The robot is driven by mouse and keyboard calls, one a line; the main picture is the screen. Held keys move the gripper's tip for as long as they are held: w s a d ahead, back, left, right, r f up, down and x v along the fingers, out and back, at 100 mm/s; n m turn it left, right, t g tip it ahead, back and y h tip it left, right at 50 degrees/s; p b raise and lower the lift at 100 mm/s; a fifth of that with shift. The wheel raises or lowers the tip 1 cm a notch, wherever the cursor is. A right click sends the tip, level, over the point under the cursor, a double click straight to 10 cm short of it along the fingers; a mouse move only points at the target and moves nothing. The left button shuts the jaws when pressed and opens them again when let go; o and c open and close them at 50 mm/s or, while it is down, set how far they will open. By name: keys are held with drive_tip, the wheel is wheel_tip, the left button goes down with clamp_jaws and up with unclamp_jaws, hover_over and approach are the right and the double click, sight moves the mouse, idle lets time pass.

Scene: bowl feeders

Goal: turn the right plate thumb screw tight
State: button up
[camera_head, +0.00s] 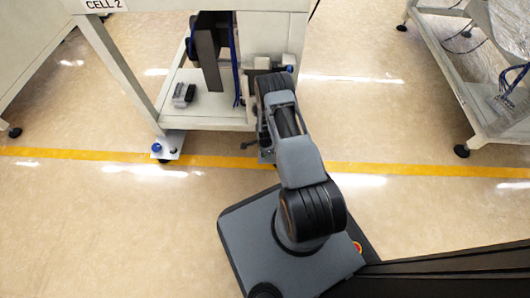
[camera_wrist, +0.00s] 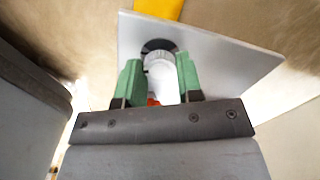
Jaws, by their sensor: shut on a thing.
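The right plate (camera_wrist: 225,65) is a bare metal sheet in the wrist view. On it is a black round base (camera_wrist: 158,45) with a pale, ribbed cylinder in front, which looks like the right plate thumb screw (camera_wrist: 161,75). My gripper (camera_wrist: 160,80) has its two green fingers on either side of this pale piece, shut on it. A bit of orange-red shows low between the fingers. How far the screw is turned cannot be told. In the head view the right plate (camera_head: 265,155) is mostly hidden by my arm.
The Cell 2 frame (camera_head: 125,70) stands ahead, its lower shelf (camera_head: 215,110) close to my arm. The left plate (camera_head: 168,152) carries a blue knob (camera_head: 156,147). Another frame (camera_head: 480,110) stands at right. A yellow line (camera_head: 400,169) crosses the open floor.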

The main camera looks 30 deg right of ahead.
drive_tip(key=shift+m, duration=1.1)
drive_tip(key=o, duration=0.9)
wheel_tip(320, 180, up, 12)
drive_tip(key=p, duration=0.4)
drive_tip(key=shift+p, duration=0.35)
